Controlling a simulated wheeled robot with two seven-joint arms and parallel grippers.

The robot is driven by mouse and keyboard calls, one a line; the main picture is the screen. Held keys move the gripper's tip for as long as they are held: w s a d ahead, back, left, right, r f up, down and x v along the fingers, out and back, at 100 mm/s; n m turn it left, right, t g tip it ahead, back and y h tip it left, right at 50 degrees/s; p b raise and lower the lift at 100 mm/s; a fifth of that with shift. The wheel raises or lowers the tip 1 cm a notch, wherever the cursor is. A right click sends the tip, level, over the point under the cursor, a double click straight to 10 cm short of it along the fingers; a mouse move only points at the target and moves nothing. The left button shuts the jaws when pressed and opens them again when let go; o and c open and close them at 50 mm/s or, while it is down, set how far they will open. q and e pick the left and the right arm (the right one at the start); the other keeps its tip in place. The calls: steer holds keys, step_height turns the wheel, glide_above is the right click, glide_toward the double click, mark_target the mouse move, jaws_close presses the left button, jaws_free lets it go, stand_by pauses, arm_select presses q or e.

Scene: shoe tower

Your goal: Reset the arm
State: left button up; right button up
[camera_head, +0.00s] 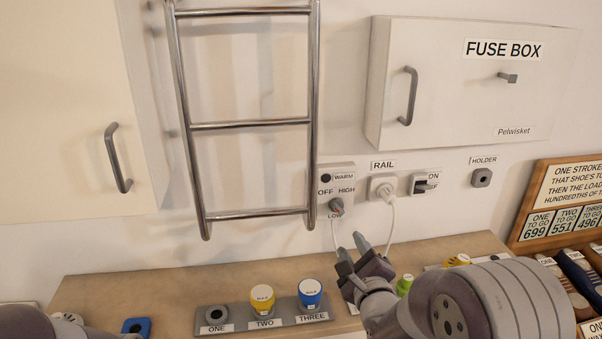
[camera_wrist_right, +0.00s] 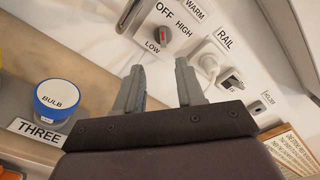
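My right gripper (camera_head: 351,247) is above the back of the wooden counter, below the wall switches. In the right wrist view its two fingers (camera_wrist_right: 160,72) stand apart with nothing between them. The gripper is open and empty. Its fingers point toward the wall, below the knob (camera_head: 336,207) marked OFF, HIGH and LOW. My right arm (camera_head: 490,300) comes in from the lower right and hides part of the counter. A piece of my left arm (camera_head: 28,323) shows at the lower left corner; its gripper is out of view.
A grey holder strip marked ONE, TWO, THREE carries a yellow-sided cup (camera_head: 262,299) and a blue-sided bulb cup (camera_head: 310,293). A white plug (camera_head: 385,191) with a hanging cord sits in the RAIL socket. A metal rack (camera_head: 250,126) and the fuse box (camera_head: 450,85) are on the wall.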

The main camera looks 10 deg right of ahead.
steer(key=s+f+n+g+p, duration=0.1)
steer(key=s+f+n+g, duration=0.5)
steer(key=f+n+g, duration=0.5)
steer(key=s+r+n+g+p, duration=0.2)
steer(key=s+r+n+p, duration=0.1)
steer(key=s+n, duration=0.4)
steer(key=s+r+n+g+p, duration=0.3)
steer(key=s+n+p, duration=0.1)
steer(key=s+n, duration=0.3)
steer(key=shift+s+r+n+h, duration=0.15)
steer(key=shift+s+n+h, duration=0.2)
steer(key=shift+s, duration=0.85)
